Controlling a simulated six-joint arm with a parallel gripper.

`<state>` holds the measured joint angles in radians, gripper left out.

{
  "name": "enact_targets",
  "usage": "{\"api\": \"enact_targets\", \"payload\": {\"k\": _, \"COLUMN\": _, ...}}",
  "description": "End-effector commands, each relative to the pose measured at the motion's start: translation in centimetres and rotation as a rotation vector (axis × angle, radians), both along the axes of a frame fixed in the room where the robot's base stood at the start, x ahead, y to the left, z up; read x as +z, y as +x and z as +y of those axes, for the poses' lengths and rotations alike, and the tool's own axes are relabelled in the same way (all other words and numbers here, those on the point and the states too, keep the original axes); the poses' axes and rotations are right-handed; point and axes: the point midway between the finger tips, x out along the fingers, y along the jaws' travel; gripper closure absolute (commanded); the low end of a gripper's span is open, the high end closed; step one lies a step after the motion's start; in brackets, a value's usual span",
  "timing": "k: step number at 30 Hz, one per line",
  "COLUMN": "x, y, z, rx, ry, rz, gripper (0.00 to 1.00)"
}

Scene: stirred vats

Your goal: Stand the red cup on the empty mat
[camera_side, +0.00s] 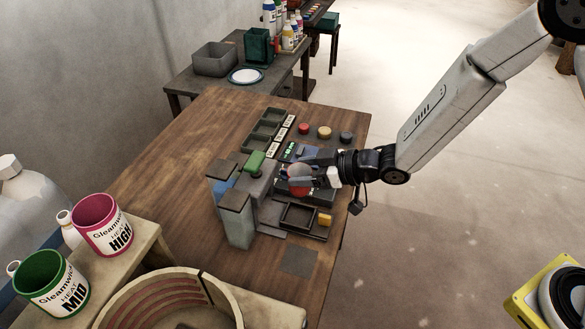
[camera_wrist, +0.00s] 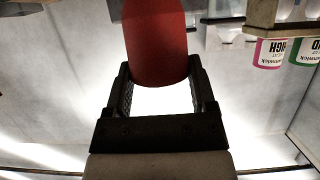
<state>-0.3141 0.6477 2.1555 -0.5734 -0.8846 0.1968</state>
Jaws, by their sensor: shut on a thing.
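The red cup (camera_side: 299,190) is between the fingers of my gripper (camera_side: 308,173), over the work table, beside the grey and blue machine. In the wrist view my gripper (camera_wrist: 158,78) is shut on the red cup (camera_wrist: 156,42), with a dark finger on either side of it. A flat dark grey square mat (camera_side: 299,261) lies bare near the table's front edge, below the cup in the side picture. My fingers partly hide the cup in the side view, and I cannot tell its exact height above the table.
A machine with a green part (camera_side: 255,160) and blocky columns (camera_side: 235,222) stands left of my gripper. A dark tray (camera_side: 282,222) with a yellow piece (camera_side: 324,220) lies between cup and mat. Several coloured knobs (camera_side: 304,128) are behind. The table's left part is clear.

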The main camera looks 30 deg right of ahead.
Motion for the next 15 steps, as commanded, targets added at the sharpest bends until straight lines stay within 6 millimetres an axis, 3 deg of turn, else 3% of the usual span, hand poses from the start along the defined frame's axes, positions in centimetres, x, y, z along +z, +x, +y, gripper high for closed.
{"api": "enact_targets", "payload": {"k": 5, "x": -0.5, "y": -1.3, "z": 1.0, "rx": 0.007, "ry": 0.006, "rz": 0.004, "gripper": 0.86}}
{"api": "enact_targets", "payload": {"k": 15, "x": -2.3, "y": -6.8, "z": 4.1, "rx": 0.009, "ry": 0.011, "rz": 0.008, "gripper": 0.86}}
